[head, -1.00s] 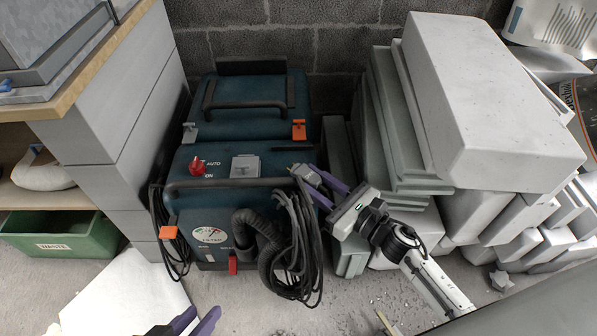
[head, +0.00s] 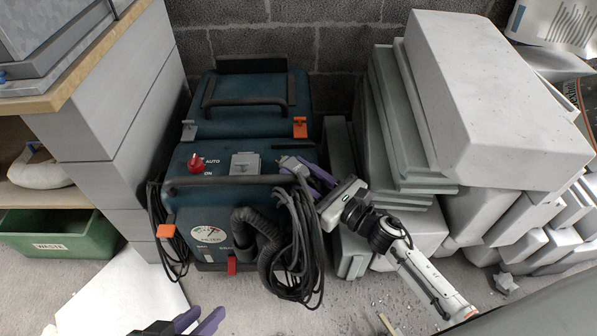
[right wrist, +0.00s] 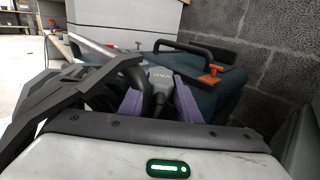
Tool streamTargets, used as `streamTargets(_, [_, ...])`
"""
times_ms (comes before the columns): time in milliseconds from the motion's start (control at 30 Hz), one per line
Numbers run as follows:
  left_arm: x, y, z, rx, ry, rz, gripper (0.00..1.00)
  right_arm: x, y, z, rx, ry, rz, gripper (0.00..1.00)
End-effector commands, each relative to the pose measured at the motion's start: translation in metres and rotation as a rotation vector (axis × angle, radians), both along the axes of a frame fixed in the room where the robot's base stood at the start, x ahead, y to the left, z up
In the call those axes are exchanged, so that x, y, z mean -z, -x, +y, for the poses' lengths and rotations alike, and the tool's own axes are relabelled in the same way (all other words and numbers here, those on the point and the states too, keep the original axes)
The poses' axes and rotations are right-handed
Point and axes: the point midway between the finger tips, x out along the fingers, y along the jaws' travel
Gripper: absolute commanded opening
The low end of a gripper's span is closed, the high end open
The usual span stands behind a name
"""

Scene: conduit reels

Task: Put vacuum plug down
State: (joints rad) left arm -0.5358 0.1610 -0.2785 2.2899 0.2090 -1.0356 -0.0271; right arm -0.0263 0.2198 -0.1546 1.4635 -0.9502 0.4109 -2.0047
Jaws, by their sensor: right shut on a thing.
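The grey vacuum plug (right wrist: 161,77) sits between the two purple fingers of my right gripper (right wrist: 153,98) in the right wrist view. In the head view, my right gripper (head: 302,168) is shut on it at the right end of the vacuum's top, just beyond the front handle bar. The plug is small and mostly hidden there, so I cannot tell whether it touches the lid. The dark teal vacuum (head: 245,135) stands upright with a red knob and a filter gauge. My left gripper (head: 211,313) is at the bottom edge, empty, its fingers apart.
Looped black cable (head: 300,245) and a ribbed hose (head: 262,240) hang on the vacuum's front. Stacked grey blocks (head: 490,110) stand close on the right. A grey cabinet (head: 125,130) is on the left. A green bin (head: 60,235) sits under the shelf.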

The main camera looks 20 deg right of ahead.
Motion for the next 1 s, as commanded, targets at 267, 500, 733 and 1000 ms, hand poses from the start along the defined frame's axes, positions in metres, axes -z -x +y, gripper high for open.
streamTargets(267, [-0.004,-0.003,0.0,0.001,0.0,-0.01,0.31,0.002,0.001,0.0,0.0,0.003,0.003,0.49])
streamTargets(500, [-0.006,-0.004,0.0,-0.003,0.0,-0.014,0.31,-0.001,0.001,0.0,0.0,0.004,0.005,0.49])
streamTargets(733, [-0.004,0.003,0.007,-0.049,0.0,-0.019,0.31,-0.009,0.017,-0.009,0.001,0.003,0.008,0.49])
streamTargets(1000, [-0.008,0.002,0.011,-0.065,0.002,-0.037,0.31,-0.011,0.072,-0.039,0.0,0.002,0.004,0.49])
